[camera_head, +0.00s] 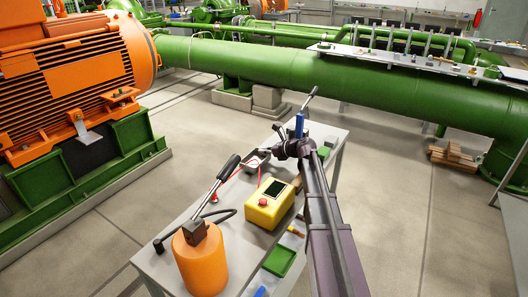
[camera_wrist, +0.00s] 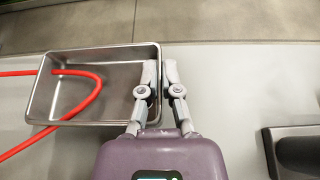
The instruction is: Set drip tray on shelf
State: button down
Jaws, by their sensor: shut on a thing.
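The drip tray is a shallow grey metal pan (camera_wrist: 75,107) at the left of the wrist view. It also shows small on the workbench top in the head view (camera_head: 256,160). My gripper (camera_wrist: 160,72) is shut on the tray's right wall, one finger inside and one outside. In the head view my gripper (camera_head: 279,151) is at the far part of the bench, partly hidden by my wrist. A red hose (camera_wrist: 90,104) lies over the tray's left wall and loops inside it.
A yellow box with a red button (camera_head: 270,204), an orange cylinder (camera_head: 201,262) and a long-handled lever (camera_head: 222,180) stand on the bench. A dark object (camera_wrist: 293,150) lies right of my gripper.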

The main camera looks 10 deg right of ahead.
jog(key=shift+f+b, duration=0.65)
jog(key=shift+f, duration=0.05)
dwell(0.7)
jog(key=c, duration=0.7)
grip_release()
jog(key=shift+r, duration=0.1)
